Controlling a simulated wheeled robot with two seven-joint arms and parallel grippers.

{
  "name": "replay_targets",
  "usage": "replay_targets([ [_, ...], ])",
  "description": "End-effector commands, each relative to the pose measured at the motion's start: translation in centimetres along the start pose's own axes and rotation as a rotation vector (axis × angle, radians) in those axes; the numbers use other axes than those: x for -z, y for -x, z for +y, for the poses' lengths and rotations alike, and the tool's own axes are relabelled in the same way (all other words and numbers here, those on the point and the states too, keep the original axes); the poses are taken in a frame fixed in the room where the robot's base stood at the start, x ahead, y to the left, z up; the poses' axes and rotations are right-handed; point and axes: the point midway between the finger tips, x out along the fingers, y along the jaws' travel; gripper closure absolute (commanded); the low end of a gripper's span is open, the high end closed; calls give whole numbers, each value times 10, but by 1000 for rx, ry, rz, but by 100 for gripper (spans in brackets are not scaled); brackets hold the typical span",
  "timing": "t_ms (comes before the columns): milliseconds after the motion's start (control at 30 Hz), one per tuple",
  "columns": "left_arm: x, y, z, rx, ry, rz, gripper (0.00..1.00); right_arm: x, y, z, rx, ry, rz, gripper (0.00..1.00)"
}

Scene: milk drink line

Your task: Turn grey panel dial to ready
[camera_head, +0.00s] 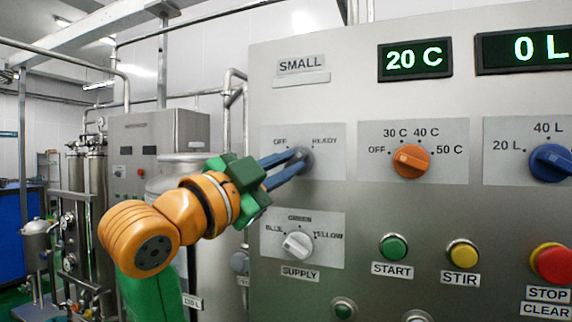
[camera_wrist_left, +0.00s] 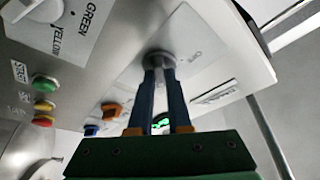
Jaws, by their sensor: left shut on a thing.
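The grey dial (camera_head: 304,158) is on the upper left plate of the metal panel (camera_head: 350,90), between the printed words OFF and READY. My left gripper (camera_head: 296,160) comes in from the left with its blue fingers shut on the grey dial. In the left wrist view the fingers (camera_wrist_left: 160,75) reach up to the dial (camera_wrist_left: 158,58) and grip its sides. The fingers hide part of the dial, so I cannot tell exactly which mark its pointer faces. My right gripper does not show.
An orange dial (camera_head: 411,160) and a blue dial (camera_head: 550,162) sit to the right. Below are a white supply dial (camera_head: 298,245), a green START button (camera_head: 394,247), a yellow STIR button (camera_head: 462,254) and a red STOP button (camera_head: 552,263). Displays read 20 C (camera_head: 415,59) and 0 L (camera_head: 535,48).

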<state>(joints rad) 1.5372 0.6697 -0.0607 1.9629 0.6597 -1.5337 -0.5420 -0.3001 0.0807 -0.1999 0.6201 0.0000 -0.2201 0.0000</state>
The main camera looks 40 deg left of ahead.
Motion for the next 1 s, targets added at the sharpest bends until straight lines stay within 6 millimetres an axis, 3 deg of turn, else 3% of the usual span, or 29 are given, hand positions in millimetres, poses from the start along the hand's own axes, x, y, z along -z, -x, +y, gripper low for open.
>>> replay_targets([
  [267, 1, 0, -1, 3, -2, 2, 100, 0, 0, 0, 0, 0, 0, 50],
  [300, 1, 0, -1, 3, -1, 3, 78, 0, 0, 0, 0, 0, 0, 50],
  [400, 1, 0, -1, 2, -1, 2, 54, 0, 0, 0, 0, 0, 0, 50],
  [700, 0, 3, 0, 2, -1, 1, 54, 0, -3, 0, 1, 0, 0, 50],
  [1000, -2, 62, 2, 7, -2, 4, 54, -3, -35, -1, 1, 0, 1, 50],
])
